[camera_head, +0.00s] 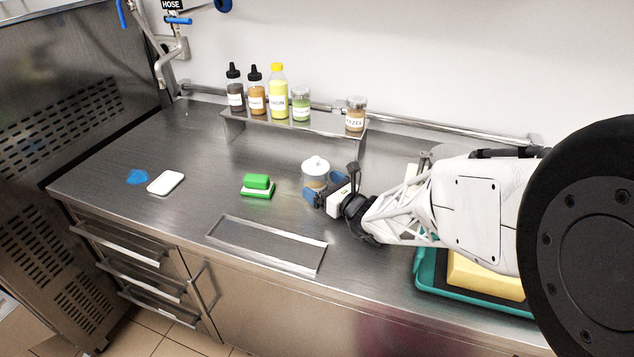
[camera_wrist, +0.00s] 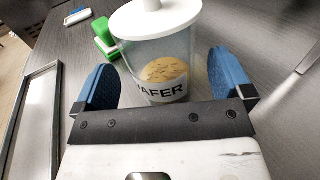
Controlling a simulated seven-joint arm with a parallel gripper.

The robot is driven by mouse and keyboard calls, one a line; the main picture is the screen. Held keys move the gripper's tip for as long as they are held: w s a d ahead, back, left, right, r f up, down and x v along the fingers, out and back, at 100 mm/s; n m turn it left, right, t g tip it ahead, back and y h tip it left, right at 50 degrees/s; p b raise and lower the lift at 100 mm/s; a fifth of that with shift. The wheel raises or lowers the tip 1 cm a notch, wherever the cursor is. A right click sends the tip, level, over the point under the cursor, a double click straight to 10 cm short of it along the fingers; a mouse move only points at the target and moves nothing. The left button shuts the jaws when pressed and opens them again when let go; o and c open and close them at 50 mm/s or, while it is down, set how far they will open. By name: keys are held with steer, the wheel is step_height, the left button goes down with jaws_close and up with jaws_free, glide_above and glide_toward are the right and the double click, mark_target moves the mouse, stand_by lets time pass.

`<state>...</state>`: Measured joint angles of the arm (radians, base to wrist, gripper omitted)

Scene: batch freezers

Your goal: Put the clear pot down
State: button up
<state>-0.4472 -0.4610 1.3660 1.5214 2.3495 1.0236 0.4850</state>
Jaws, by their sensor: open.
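The clear pot (camera_head: 315,176) stands upright on the steel counter. It has a white lid with a knob and a label that reads "AFER" in part, with tan contents low inside. In the wrist view the pot (camera_wrist: 160,58) sits between and just ahead of my blue fingertips. My gripper (camera_head: 322,197) is open, with one finger on each side of the pot; in the wrist view a gap shows beside each finger of the gripper (camera_wrist: 165,85). The pot's lowest edge is partly hidden by my gripper.
A green block (camera_head: 257,186) lies left of the pot, and an empty shallow metal tray (camera_head: 268,232) in front. Behind, a raised shelf (camera_head: 295,128) holds several bottles and jars. A white item (camera_head: 165,183) and blue patch (camera_head: 138,177) lie left. A teal tray (camera_head: 428,283) is right.

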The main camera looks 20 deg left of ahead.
steer(key=shift+v, duration=0.85)
step_height(320, 180, up, 6)
steer(key=shift+d+f, duration=0.15)
steer(key=shift+r, duration=0.6)
